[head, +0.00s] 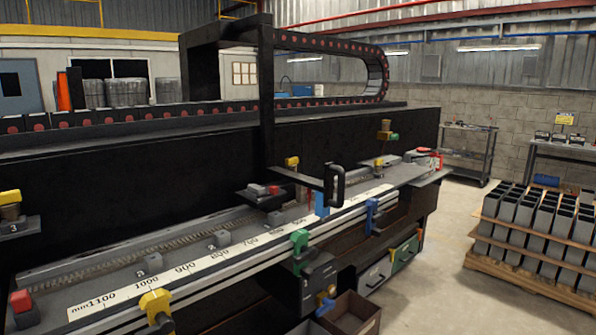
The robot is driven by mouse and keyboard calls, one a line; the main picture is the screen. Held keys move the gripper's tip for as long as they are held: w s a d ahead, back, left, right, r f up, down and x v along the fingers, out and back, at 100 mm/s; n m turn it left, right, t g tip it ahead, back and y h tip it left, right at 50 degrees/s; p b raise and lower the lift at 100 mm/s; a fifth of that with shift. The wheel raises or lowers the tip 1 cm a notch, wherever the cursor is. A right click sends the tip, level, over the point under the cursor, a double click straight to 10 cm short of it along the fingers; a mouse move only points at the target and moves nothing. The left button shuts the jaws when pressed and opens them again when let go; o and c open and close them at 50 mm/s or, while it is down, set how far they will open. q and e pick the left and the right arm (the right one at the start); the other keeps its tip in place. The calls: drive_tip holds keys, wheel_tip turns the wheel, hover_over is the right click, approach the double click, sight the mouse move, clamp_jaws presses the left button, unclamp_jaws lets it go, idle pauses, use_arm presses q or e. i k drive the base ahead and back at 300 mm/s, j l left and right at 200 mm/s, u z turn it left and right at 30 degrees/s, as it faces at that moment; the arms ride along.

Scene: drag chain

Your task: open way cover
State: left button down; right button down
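A long black machine (120,185) runs from the left front towards the back right. A drag chain (335,44) with red dots loops above it and joins a black upright bracket (266,90). A black handle (335,186) stands on an arm at the bracket's foot. Below, a grey rail bed carries a ribbed, spring-like strip (110,266) and a white millimetre scale (190,268). I cannot tell for sure which part is the way cover; the ribbed strip is partly hidden by small grey numbered blocks. Neither of my grippers is in view.
Yellow (156,304), green (299,242) and blue (372,214) clamp-like parts stick out along the front edge. A pallet of grey tubes (530,265) stands right. The floor between is clear.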

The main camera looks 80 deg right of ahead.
sight(389, 161)
drive_tip(key=z, duration=3.05)
drive_tip(key=i+l, duration=0.65)
drive_tip(key=i+j+u, duration=0.05)
